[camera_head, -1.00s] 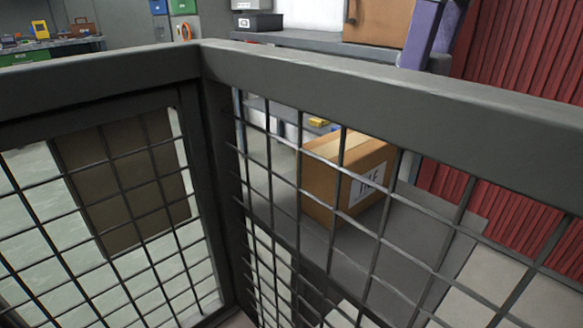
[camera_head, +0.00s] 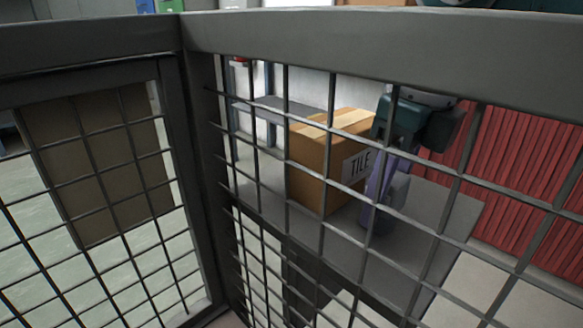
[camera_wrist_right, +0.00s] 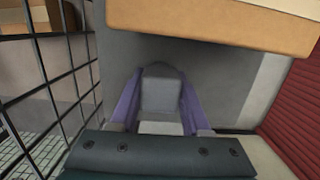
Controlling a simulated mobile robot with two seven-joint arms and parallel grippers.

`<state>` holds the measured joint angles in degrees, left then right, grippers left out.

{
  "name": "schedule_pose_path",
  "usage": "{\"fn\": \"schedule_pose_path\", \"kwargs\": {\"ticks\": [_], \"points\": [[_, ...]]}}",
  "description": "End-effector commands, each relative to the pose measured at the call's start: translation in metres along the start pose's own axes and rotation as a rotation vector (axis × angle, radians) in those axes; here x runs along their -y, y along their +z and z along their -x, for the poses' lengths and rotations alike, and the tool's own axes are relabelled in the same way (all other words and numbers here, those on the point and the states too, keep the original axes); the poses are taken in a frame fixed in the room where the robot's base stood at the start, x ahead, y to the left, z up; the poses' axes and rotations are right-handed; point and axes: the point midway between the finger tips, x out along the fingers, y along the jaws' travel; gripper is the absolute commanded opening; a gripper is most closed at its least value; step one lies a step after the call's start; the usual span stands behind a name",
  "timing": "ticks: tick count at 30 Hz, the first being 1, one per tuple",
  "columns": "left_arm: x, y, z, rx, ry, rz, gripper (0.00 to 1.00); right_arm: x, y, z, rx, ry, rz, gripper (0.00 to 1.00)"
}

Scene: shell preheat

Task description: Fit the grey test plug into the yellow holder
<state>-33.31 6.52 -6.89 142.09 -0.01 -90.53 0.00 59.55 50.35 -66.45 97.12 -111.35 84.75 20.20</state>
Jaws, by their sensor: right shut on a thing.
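My right gripper (camera_head: 380,205) shows through the mesh, with purple fingers pointing down beside a cardboard box. It is shut on the grey test plug (camera_head: 398,190), a light grey block. In the right wrist view the plug (camera_wrist_right: 162,97) sits between the two purple fingers (camera_wrist_right: 160,88), above a grey surface. I cannot tell whether the plug touches that surface. I do not make out the yellow holder in either current view. My left gripper is not in view.
A dark cage frame (camera_head: 380,55) with wire mesh stands close in front of my head camera. The cardboard box (camera_head: 318,165) marked TILE stands on the grey surface (camera_head: 340,245), left of the right gripper. A red corrugated wall (camera_head: 520,170) is at the right.

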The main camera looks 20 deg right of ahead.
Motion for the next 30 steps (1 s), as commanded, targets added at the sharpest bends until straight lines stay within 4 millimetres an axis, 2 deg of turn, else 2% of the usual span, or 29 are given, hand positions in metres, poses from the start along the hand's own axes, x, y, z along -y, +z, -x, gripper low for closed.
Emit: {"fn": "schedule_pose_path", "kwargs": {"ticks": [6, 7, 15, 23, 26, 30], "points": [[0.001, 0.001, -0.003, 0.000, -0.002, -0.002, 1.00, 0.000, 0.000, -0.003, 0.000, 0.000, 0.000, 0.00], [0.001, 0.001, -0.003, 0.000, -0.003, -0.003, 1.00, 0.000, 0.000, -0.003, 0.000, 0.000, 0.001, 0.48], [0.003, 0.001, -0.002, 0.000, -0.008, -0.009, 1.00, 0.000, 0.000, -0.002, 0.000, 0.001, 0.001, 0.77], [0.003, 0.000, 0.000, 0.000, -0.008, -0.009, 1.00, 0.000, 0.000, 0.000, 0.000, 0.000, 0.000, 0.77], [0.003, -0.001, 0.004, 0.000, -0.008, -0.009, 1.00, 0.000, 0.001, 0.010, 0.001, 0.000, 0.000, 0.77], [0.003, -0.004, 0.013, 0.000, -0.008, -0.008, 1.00, 0.000, 0.002, 0.038, 0.005, 0.000, 0.002, 0.77]]}}
